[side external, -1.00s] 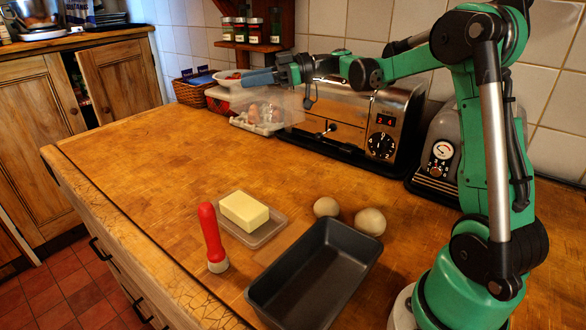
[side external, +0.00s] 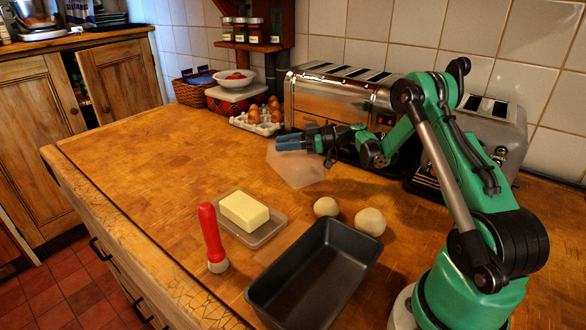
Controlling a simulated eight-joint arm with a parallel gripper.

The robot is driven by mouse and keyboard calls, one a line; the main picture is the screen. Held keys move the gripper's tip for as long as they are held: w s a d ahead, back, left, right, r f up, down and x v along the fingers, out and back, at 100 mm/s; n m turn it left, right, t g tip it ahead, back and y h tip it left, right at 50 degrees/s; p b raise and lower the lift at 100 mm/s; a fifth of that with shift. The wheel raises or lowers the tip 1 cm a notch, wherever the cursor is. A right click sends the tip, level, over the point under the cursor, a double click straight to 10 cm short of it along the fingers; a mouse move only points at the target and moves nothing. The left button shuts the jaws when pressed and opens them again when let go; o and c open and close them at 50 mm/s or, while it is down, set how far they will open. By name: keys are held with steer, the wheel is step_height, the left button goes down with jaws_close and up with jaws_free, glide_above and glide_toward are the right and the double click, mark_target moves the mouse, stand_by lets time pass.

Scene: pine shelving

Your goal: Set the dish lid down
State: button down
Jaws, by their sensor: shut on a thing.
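My gripper (side external: 290,142) has blue fingers and is shut on the dish lid (side external: 296,170), a clear, see-through cover. The lid hangs below the fingers and looks tilted. It is over the wooden worktop, behind and to the right of the butter dish; I cannot tell its exact height. The butter dish (side external: 267,234) is a shallow, pale tray on the worktop, uncovered. A block of butter (side external: 244,211) sits in it.
An egg carton (side external: 256,126) and a toaster (side external: 335,98) stand behind. The left worktop (side external: 150,150) is clear.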

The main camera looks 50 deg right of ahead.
mark_target(275, 159)
steer(key=shift+f, duration=1.95)
steer(key=c, duration=0.5)
jaws_free()
steer(key=shift+f, duration=0.1)
steer(key=shift+c, duration=0.2)
